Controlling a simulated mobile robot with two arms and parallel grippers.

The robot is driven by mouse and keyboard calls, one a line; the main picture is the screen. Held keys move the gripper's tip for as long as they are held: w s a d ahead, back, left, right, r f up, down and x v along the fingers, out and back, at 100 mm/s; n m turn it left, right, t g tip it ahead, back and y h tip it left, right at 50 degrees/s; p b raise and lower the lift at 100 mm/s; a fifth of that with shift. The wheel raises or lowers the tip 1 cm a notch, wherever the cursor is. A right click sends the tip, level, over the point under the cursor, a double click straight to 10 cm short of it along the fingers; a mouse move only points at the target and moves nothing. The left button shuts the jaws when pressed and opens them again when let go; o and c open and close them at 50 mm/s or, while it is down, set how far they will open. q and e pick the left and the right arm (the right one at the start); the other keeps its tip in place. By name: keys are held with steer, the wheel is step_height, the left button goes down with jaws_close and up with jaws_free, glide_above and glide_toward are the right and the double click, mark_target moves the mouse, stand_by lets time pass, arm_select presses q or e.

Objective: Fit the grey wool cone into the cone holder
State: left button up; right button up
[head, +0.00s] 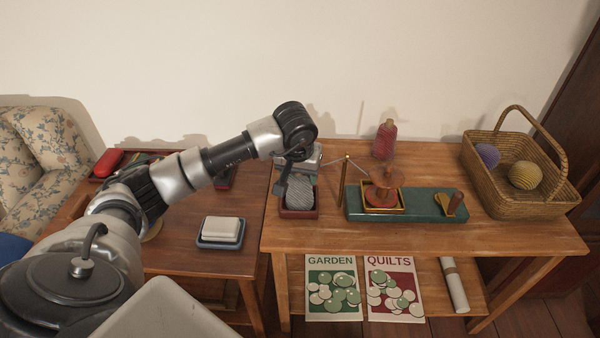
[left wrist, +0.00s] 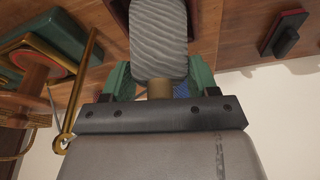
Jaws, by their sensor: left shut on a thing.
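The grey wool cone (head: 301,190) is ribbed and pale grey, with a tan tube end (left wrist: 159,89). A small dark red open box, which looks like the cone holder (head: 299,213), sits at the left end of the wooden table; the cone's lower part is at or inside it. I cannot tell whether the cone touches its floor. My left gripper (head: 284,182) is over the box. In the left wrist view, its green-padded fingers (left wrist: 160,80) are shut on the cone's tube end, and the wool body extends away between the box's dark red walls.
A green-based wooden winder (head: 420,205) with a brass post (head: 343,180) stands close right of the box. A dark red cone (head: 385,140) stands behind it. A wicker basket (head: 512,205) holds yarn balls. The table's front strip is clear.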

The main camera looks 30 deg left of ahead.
mark_target(297, 190)
arm_select(q)
steer(key=shift+f, duration=0.15)
steer(key=o, duration=1.3)
steer(key=shift+o, duration=0.2)
arm_select(e)
steer(key=shift+s+r, duration=0.1)
steer(key=shift+r, duration=0.2)
arm_select(q)
steer(key=shift+r, duration=0.35)
steer(key=p+v, duration=0.2)
steer(key=v, duration=0.9)
steer(key=shift+r, duration=0.3)
arm_select(e)
step_height(297, 190, down, 7)
steer(key=shift+w+f, duration=0.15)
steer(key=shift+w, duration=0.15)
arm_select(q)
steer(key=shift+s+d, duration=0.15)
arm_select(e)
steer(key=shift+a, duration=0.1)
